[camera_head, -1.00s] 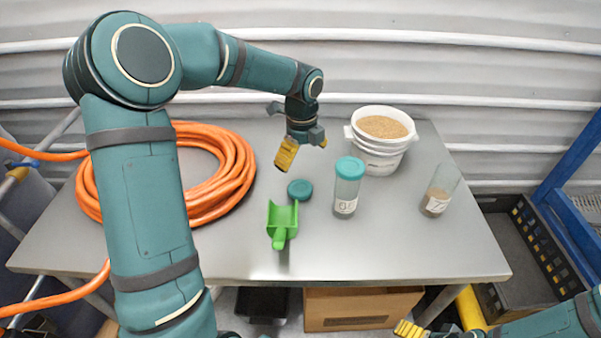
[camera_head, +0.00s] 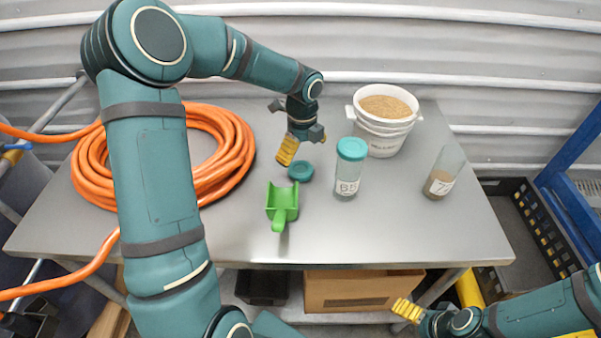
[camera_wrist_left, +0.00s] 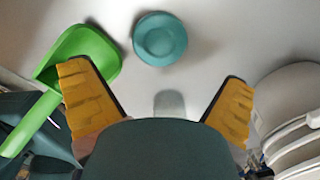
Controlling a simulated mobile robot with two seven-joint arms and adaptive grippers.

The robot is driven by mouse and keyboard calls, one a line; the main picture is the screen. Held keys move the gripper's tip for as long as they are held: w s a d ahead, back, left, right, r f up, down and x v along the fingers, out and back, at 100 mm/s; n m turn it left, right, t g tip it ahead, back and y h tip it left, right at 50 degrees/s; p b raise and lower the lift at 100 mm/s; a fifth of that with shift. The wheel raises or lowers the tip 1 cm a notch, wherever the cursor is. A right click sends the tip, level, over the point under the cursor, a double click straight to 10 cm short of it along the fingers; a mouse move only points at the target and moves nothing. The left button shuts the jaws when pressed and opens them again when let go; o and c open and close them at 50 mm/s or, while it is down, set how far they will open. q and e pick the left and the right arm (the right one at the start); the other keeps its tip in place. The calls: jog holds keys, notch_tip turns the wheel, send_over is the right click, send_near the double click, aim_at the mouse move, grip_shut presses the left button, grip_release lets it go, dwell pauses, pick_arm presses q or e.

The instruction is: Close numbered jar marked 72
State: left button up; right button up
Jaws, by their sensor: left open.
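An open clear jar (camera_head: 445,171) with brown material in it stands at the right of the table; its label starts with a 7, and the second digit is unclear. A loose teal lid (camera_head: 301,171) lies on the table, and it also shows in the left wrist view (camera_wrist_left: 160,39). My left gripper (camera_head: 303,153) is open and empty just behind and above this lid. Both its fingers (camera_wrist_left: 160,92) show spread apart in the left wrist view. My right gripper (camera_head: 407,311) is low at the front, off the table, and its opening is unclear.
A second jar (camera_head: 347,184), with a teal lid on and a label like 65, stands between the loose lid and the open jar. A green scoop (camera_head: 282,205) lies in front of the lid. A white bucket (camera_head: 380,143) of grain stands behind. An orange hose (camera_head: 235,150) is coiled left.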

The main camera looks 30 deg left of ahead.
aim_at(302, 170)
pick_arm(q)
jog(key=shift+f, duration=1)
jog(key=shift+f, duration=0.1)
notch_tip(302, 170, down, 5)
jog(key=shift+f+b, duration=0.1)
jog(key=shift+b, duration=0.65)
jog(key=c, duration=0.8)
